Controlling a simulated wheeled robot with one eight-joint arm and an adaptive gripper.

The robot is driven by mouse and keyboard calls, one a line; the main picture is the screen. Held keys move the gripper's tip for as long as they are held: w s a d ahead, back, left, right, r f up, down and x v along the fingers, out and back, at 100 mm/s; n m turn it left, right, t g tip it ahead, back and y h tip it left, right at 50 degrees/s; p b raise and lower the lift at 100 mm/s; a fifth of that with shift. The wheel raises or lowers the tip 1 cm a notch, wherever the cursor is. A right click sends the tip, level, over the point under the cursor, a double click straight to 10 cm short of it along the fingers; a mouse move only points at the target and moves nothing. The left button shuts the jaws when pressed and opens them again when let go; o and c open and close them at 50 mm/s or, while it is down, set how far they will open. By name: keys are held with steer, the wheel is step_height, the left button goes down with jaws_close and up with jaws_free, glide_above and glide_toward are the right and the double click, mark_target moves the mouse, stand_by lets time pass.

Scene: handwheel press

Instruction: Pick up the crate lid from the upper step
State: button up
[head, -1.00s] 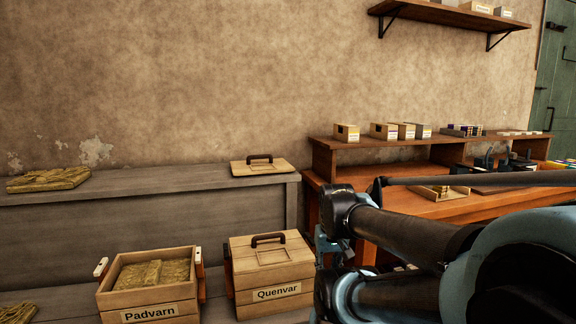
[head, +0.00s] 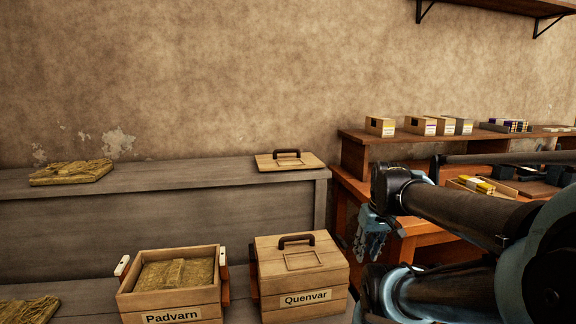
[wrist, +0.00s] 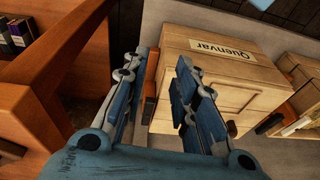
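The crate lid (head: 290,163), a flat wooden board with a dark arched handle, lies on the upper step (head: 150,183) near its right end. My gripper (wrist: 160,65) is open and empty in the wrist view, its blue-grey fingers spread apart. In the head view my gripper (head: 372,232) hangs to the right of the step and lower than the lid, apart from it. The lid does not clearly show in the wrist view.
Below stand an open crate labelled Padvarn (head: 172,315) with straw-like packing and a lidded crate labelled Quenvar (head: 305,299), also in the wrist view (wrist: 225,58). A straw pad (head: 70,173) lies at the step's left. An orange workbench (head: 345,215) with small boxes stands at right.

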steer(key=w+a+r+n+y, duration=0.3)
steer(key=w+a+r+n, duration=0.25)
steer(key=w+r, duration=0.35)
steer(key=n+t+y, duration=0.3)
steer(key=n+y, duration=0.5)
steer(key=n, duration=1)
glide_toward(289, 150)
steer(key=x, duration=0.4)
steer(key=shift+s+f, duration=0.15)
steer(key=shift+f, duration=0.05)
steer(key=shift+x, duration=2.6)
steer(key=shift+r, duration=0.2)
jaws_close()
